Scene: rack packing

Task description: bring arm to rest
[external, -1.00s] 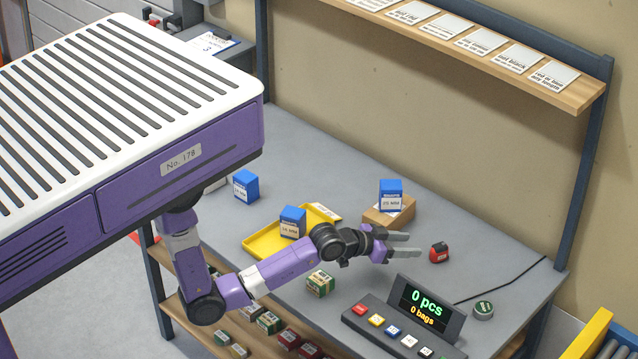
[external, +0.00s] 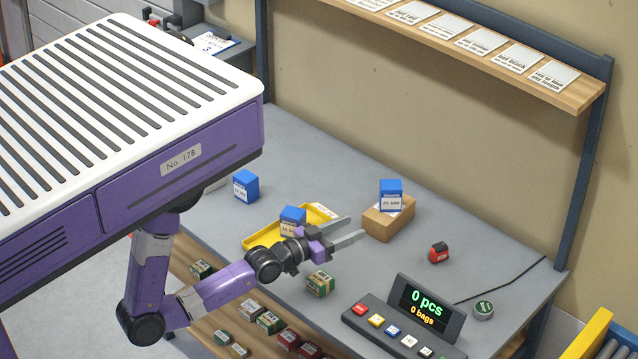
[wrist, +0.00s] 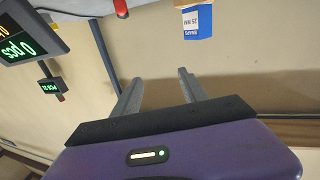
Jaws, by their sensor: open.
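My gripper (external: 351,229) is open and empty, held above the grey bench (external: 270,140) in front of the yellow tray (external: 262,240). Its two fingers point right and stand apart, with nothing between them. In the wrist view my gripper (wrist: 155,92) also shows both fingers spread, with the bare wall beyond them. My purple arm is bent, with its elbow low at the bench's front side.
A blue box (external: 292,218) is at the tray. Another blue box (external: 391,192) sits on a cardboard box (external: 379,226). A green box (external: 320,284), a red item (external: 438,252) and a button console with display (external: 424,303) stand on the bench. A shelf (external: 560,92) hangs above.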

